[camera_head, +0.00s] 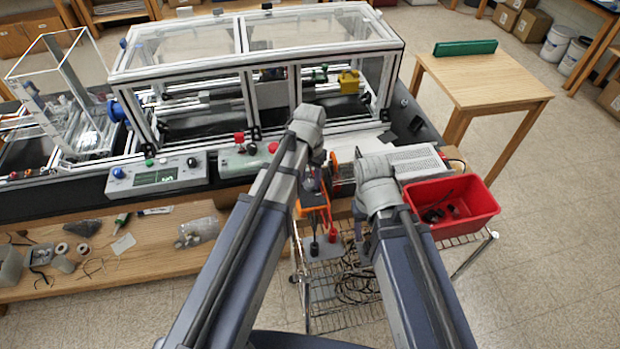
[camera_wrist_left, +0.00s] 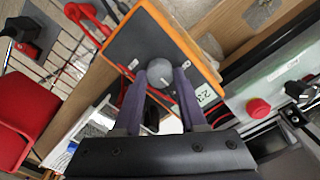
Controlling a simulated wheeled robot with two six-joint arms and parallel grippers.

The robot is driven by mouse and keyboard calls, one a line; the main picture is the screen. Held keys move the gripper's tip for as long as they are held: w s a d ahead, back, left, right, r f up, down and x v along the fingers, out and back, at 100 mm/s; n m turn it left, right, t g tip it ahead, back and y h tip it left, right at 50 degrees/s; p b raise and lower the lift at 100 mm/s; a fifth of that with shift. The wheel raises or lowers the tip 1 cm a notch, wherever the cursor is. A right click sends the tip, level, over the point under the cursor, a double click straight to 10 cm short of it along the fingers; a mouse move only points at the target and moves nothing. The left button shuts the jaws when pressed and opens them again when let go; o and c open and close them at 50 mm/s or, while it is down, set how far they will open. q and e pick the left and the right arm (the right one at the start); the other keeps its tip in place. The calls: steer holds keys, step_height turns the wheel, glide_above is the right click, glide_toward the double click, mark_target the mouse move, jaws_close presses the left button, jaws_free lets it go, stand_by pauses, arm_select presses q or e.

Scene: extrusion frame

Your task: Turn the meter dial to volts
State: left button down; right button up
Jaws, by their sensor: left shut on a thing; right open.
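The meter (camera_head: 317,209) has an orange case and stands at the middle of the head view, partly hidden by my left arm. In the left wrist view, the meter's dark face (camera_wrist_left: 122,43) with orange edges is close up. Its round grey dial (camera_wrist_left: 159,72) sits between the two fingers of my left gripper (camera_wrist_left: 160,75), which is shut on it. A small lit display (camera_wrist_left: 207,95) lies beside the dial, partly covered by a finger. The dial's setting is not readable. My right gripper (camera_head: 362,228) is right of the meter, mostly hidden by its own wrist, open and apart from the dial.
Red and black probe plugs (camera_head: 332,236) and dark cables (camera_head: 355,285) are at the wire shelf below. A red bin (camera_head: 452,207) stands to the right. The framed machine (camera_head: 250,65) is behind, with a control box (camera_head: 157,176) in front. A wooden table (camera_head: 483,82) is at right.

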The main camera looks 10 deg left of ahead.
mark_target(310, 182)
arm_select(q)
steer(key=shift+c, duration=2.2)
jaws_free()
step_height(310, 182, up, 8)
steer(key=p, duration=0.8)
steer(key=shift+f, duration=0.1)
